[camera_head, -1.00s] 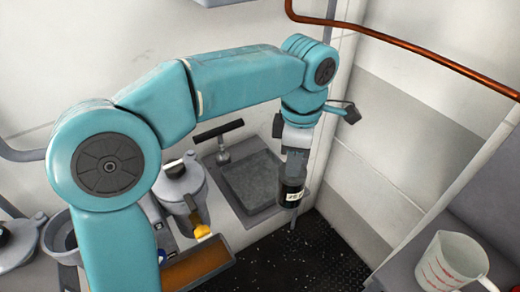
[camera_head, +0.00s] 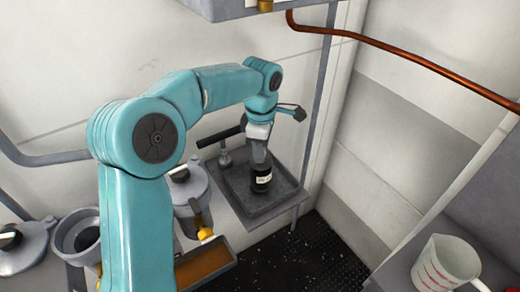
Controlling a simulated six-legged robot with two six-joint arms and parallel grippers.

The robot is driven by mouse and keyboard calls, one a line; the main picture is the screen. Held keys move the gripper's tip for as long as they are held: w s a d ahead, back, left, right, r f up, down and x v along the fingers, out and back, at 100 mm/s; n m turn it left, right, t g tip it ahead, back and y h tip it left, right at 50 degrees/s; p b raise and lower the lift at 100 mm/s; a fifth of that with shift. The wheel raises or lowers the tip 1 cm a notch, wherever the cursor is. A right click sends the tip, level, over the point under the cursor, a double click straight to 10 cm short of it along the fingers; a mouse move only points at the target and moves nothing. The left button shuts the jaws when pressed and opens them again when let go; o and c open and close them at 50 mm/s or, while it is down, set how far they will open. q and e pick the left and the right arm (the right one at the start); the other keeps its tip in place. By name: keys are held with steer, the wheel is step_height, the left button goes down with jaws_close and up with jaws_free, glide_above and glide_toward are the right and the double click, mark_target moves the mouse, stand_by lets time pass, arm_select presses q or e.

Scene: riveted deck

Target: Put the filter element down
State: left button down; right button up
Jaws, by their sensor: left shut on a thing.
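The filter element (camera_head: 261,180) is a dark cylinder with a pale label band. It is upright at the end of my left arm, over the grey tray (camera_head: 284,206) by the wall. I cannot tell whether its lower end touches the tray floor. My left gripper (camera_head: 259,160) is shut on the upper part of the filter element, and its fingertips are small and hard to make out. My right gripper is not in view.
A T-handled fitting (camera_head: 224,155) stands at the tray's back left. A lidded grey pot (camera_head: 187,191) and an orange-brown open box (camera_head: 206,262) are nearer. A measuring jug (camera_head: 447,263) stands on the right shelf. Dark riveted deck (camera_head: 318,248) lies between.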

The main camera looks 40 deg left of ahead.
arm_select(q)
steer(key=shift+w+a+f, duration=0.15)
steer(key=shift+w+f, duration=0.05)
steer(key=shift+f, duration=0.2)
steer(key=shift+s+f, duration=0.1)
steer(key=c, duration=0.9)
jaws_free()
steer(key=shift+f, duration=0.1)
step_height(320, 180, up, 8)
steer(key=shift+p, duration=0.4)
